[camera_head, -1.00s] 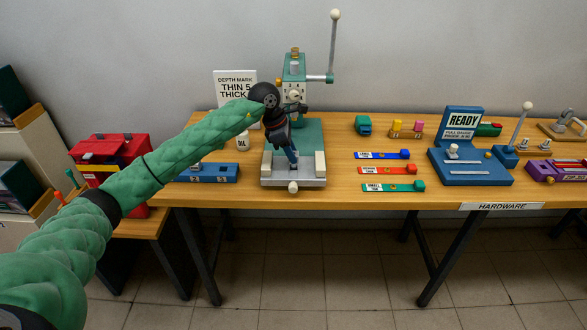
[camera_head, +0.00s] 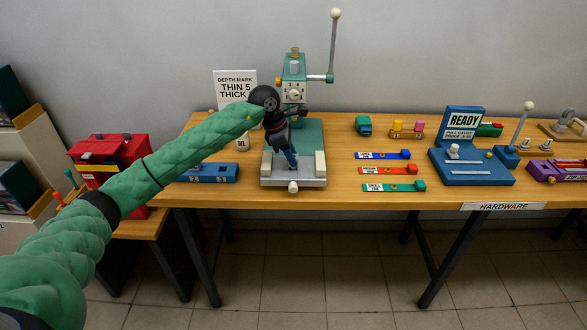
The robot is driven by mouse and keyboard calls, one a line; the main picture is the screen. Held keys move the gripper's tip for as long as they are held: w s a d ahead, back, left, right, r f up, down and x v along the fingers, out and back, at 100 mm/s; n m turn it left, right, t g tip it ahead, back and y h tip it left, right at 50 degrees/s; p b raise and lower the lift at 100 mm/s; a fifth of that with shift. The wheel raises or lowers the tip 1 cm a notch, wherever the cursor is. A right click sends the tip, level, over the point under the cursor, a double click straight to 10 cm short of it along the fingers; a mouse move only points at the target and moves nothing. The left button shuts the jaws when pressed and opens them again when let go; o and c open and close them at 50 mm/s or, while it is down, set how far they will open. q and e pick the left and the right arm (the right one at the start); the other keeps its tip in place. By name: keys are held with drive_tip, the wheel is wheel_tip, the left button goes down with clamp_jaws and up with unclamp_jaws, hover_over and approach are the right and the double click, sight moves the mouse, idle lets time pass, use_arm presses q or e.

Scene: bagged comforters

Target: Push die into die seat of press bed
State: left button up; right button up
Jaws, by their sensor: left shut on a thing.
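The press is green and grey, with its head (camera_head: 294,95) at the back and its bed (camera_head: 312,135) on the table. Pale rails (camera_head: 320,164) run along the front of the bed. My left gripper (camera_head: 291,160) points down over the front middle of the bed, between the rails. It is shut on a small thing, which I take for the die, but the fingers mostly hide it. The die seat is hidden too, so I cannot tell whether the die touches it. My right gripper is not in view.
A lever with a white knob (camera_head: 335,14) rises from the press. A blue block (camera_head: 210,173) and a red box (camera_head: 108,160) are left. Bare wood lies right of the bed.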

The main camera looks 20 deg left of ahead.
use_arm(q)
drive_tip(key=shift+f+b, duration=0.55)
drive_tip(key=shift+f, duration=0.1)
idle(0.3)
drive_tip(key=o, duration=1.8)
drive_tip(key=shift+r, duration=0.15)
drive_tip(key=shift+d+p+v, duration=0.15)
drive_tip(key=shift+p+v, duration=0.1)
drive_tip(key=shift+v, duration=1.4)
drive_tip(key=shift+d+p+v, duration=0.15)
drive_tip(key=shift+p+v, duration=0.1)
drive_tip(key=shift+v, duration=1.4)
drive_tip(key=shift+w+r, duration=0.1)
drive_tip(key=shift+r, duration=0.1)
